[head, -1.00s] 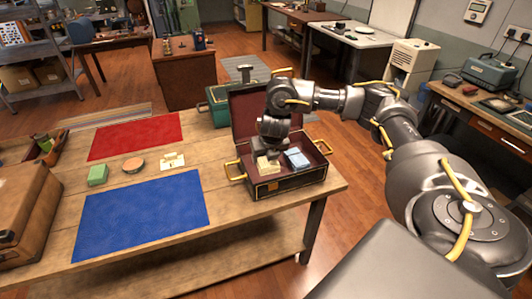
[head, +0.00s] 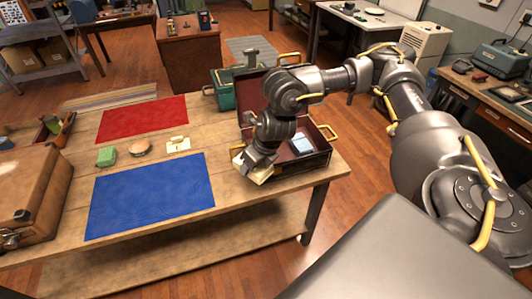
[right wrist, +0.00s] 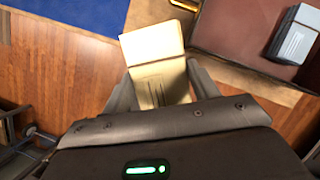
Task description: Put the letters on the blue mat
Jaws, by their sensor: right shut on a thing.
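My right gripper (head: 254,160) is shut on a cream bundle of letters (right wrist: 153,55), holding it at the left front edge of the open dark red case. The bundle (head: 257,176) is partly hidden by the gripper in the head view. The blue mat (head: 150,197) lies flat and bare on the table, left of the gripper; its edge also shows in the right wrist view (right wrist: 85,12). A pale blue-grey bundle (head: 301,145) lies inside the case (head: 305,168); it also shows in the right wrist view (right wrist: 296,35). My left gripper is not in view.
Behind the blue mat stand a green block (head: 106,156), a round tan item (head: 139,148) and a small cream item (head: 178,145). A red mat (head: 142,118) lies farther back. A brown suitcase (head: 32,200) stands at the left. Bare wood separates the blue mat and case.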

